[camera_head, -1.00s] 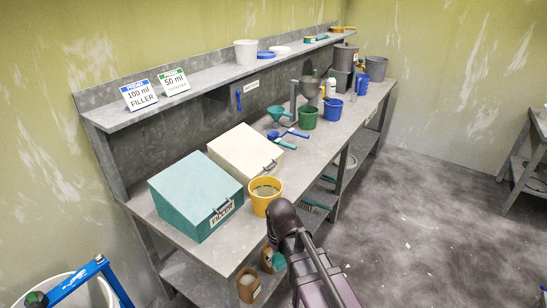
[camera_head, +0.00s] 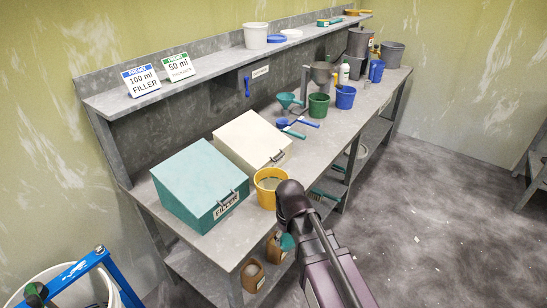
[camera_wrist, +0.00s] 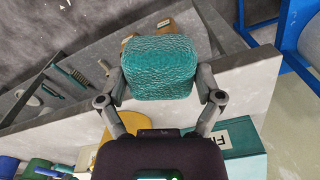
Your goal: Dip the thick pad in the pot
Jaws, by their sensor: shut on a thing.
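My gripper (camera_wrist: 160,82) is shut on the thick teal pad (camera_wrist: 160,66), with one finger on each side of it in the wrist view. The pad has a rough, wrinkled face. It hangs in front of the bench's edge, with the lower shelf behind it. In the head view my arm hides the gripper; a small teal patch beside the arm may be the pad. A yellow pot (camera_head: 266,199) with a greenish content stands on the bench near its front edge, just left of my arm. The pad is apart from it.
A teal lidded bin (camera_head: 185,185) and a cream bin (camera_head: 240,138) stand left of the yellow pot. Green (camera_head: 318,107) and blue (camera_head: 345,99) pails stand farther along the bench. Brown containers (camera_head: 253,277) sit on the lower shelf. Open floor (camera_head: 420,230) lies right.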

